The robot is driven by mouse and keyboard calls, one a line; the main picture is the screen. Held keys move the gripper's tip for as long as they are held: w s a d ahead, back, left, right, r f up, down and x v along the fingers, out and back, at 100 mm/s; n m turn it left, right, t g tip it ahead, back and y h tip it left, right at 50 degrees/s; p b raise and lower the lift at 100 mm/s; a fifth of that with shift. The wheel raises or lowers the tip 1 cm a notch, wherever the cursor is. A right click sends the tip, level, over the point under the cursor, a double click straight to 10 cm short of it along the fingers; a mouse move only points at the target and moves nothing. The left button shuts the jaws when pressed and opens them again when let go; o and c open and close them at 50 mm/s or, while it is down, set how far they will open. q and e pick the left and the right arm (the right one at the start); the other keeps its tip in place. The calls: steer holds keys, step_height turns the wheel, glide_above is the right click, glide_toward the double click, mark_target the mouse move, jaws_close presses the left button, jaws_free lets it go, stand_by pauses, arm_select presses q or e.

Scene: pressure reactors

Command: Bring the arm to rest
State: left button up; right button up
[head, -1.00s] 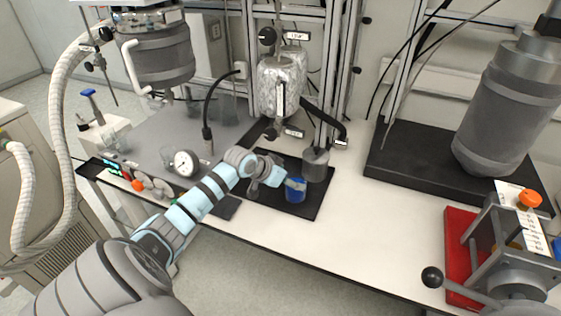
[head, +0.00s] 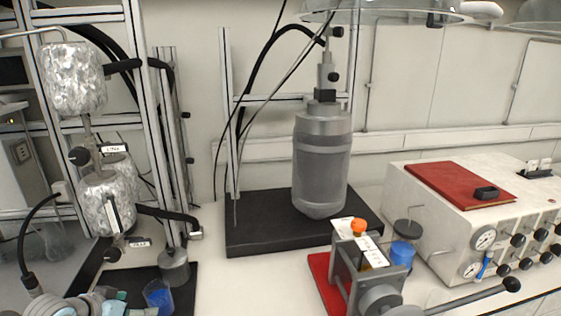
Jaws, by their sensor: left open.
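My left gripper (head: 128,309) shows at the bottom left edge, with only part of it and the wrist in view. It is open, beside a beaker with blue contents (head: 158,297) that stands on a black mat (head: 186,304). I cannot tell whether the gripper touches the beaker. The rest of my left arm is below the picture. My right arm is not in view.
A grey cylinder (head: 174,267) stands behind the beaker, near foil-wrapped vessels (head: 107,203) on a metal frame. A large grey reactor (head: 321,165) stands over a black base (head: 262,237). A press (head: 367,275) and a white control box (head: 440,207) are at right.

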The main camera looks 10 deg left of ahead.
arm_select(q)
steer(key=shift+m+g, duration=0.5)
steer(key=shift+g, duration=0.2)
steer(key=s+d+f, duration=0.2)
steer(key=d+f, duration=0.1)
steer(key=s+d+f, duration=0.3)
steer(key=shift+s+d+f, duration=0.2)
steer(key=shift+d+f, duration=0.05)
steer(key=shift+f, duration=0.05)
steer(key=s+d+f+g+y, duration=0.1)
steer(key=s+d+f+g, duration=0.1)
steer(key=s+d, duration=0.6)
steer(key=s+d+f+g, duration=0.1)
steer(key=s+d+f, duration=0.2)
steer(key=s, duration=0.8)
step_height(320, 180, down, 18)
steer(key=s+a+n+g, duration=0.1)
steer(key=s+a+g, duration=0.1)
steer(key=s+f+g, duration=0.1)
steer(key=s+f, duration=1.2)
steer(key=s, duration=0.1)
steer(key=shift+s+a+f+n, duration=0.15)
steer(key=shift+a+f+n, duration=0.15)
